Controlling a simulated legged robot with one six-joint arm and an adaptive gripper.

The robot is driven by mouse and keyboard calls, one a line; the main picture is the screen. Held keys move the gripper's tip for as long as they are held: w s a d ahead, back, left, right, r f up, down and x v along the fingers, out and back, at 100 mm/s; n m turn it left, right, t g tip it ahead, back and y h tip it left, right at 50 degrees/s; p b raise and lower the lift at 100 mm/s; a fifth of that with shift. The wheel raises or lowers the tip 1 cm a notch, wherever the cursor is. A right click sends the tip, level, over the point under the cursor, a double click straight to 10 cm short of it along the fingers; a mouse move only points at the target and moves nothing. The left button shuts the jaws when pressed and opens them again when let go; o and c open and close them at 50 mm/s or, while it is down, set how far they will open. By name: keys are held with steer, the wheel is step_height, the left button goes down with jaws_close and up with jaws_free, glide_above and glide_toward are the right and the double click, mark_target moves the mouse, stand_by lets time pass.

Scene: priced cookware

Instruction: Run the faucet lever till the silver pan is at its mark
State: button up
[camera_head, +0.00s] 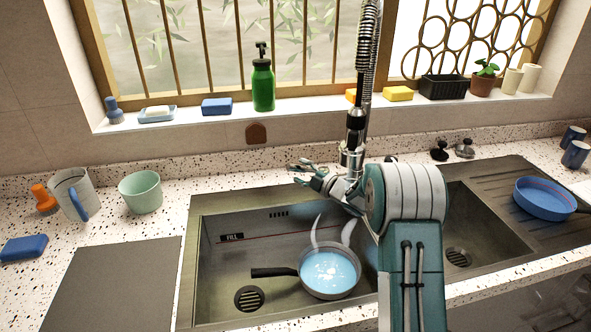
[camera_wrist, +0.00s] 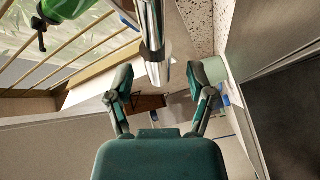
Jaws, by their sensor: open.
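The silver pan (camera_head: 341,290) sits in the left basin of the sink (camera_head: 205,285), its dark handle pointing left. Light blue water with white patches lies in it. Two pale curved shapes rise behind it; I cannot tell what they are. A FILL label (camera_head: 232,237) with a thin reddish line is on the basin's back wall. The chrome faucet (camera_head: 352,152) stands behind the sink; its lever is not clearly distinguishable. My gripper (camera_head: 297,173) is open beside the faucet base, pointing left. In the wrist view, the faucet (camera_wrist: 152,35) stands just beyond my open, empty fingers (camera_wrist: 162,90).
A mint cup (camera_head: 141,192), a measuring jug (camera_head: 77,194) and a blue sponge (camera_head: 23,248) stand on the left counter. A green bottle (camera_head: 263,85) is on the sill. A blue pan (camera_head: 544,198) lies on the right drainboard. My arm covers the sink's middle.

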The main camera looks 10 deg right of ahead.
steer(key=v, duration=0.9)
steer(key=shift+s, duration=0.15)
stand_by(4.7)
